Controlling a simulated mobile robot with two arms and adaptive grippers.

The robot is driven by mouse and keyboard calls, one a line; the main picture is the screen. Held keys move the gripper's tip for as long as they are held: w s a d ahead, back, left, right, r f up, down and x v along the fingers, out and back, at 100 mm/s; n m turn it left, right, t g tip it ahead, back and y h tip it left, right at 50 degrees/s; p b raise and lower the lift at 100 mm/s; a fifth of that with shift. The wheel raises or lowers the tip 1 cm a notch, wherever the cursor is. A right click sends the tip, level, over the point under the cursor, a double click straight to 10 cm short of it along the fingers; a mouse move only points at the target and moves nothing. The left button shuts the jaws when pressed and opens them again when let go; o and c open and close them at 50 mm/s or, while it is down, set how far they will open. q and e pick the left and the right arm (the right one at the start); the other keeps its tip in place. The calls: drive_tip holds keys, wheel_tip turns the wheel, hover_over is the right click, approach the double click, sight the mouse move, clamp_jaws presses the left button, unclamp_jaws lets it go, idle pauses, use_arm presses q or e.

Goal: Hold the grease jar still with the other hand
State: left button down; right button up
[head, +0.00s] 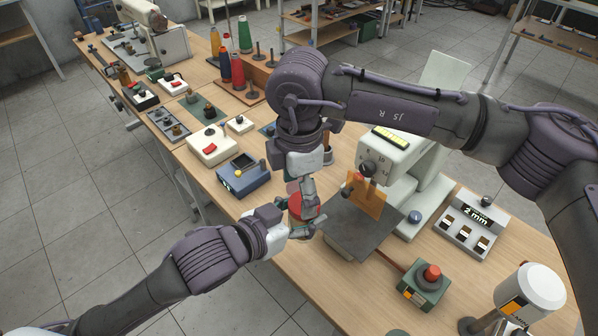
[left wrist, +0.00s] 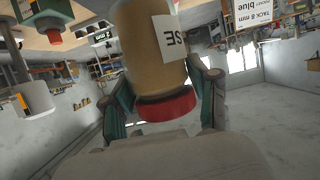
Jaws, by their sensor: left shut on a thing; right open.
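The grease jar has a tan body with a white label, partly legible, and a red lid. The jar (left wrist: 155,45) fills the upper middle of the left wrist view, its lid (left wrist: 168,106) towards the bottom of that picture. My left gripper (left wrist: 163,85) is shut around the jar, with teal-padded fingers on either side. In the head view the left gripper (head: 304,229) is low at the table's front edge, and the red lid (head: 297,207) shows just above it. My right gripper (head: 308,198) points down over the lid, open, its fingers beside the lid. Touch with the lid is unclear.
Right of the hands is a machine with an orange guard (head: 368,196) and a dark plate (head: 352,232). A blue box (head: 243,179) and a white box with a red button (head: 210,145) are left. A green button box (head: 424,288) is front right. Thread spools (head: 244,36) stand behind.

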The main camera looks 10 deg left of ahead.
drive_tip(key=shift+f, duration=0.65)
drive_tip(key=c, duration=1.2)
drive_tip(key=n, duration=0.6)
drive_tip(key=shift+n, duration=0.3)
drive_tip(key=o, duration=1.3)
drive_tip(key=shift+c, duration=0.2)
drive_tip(key=shift+s+d, duration=0.1)
drive_tip(key=shift+s, duration=0.05)
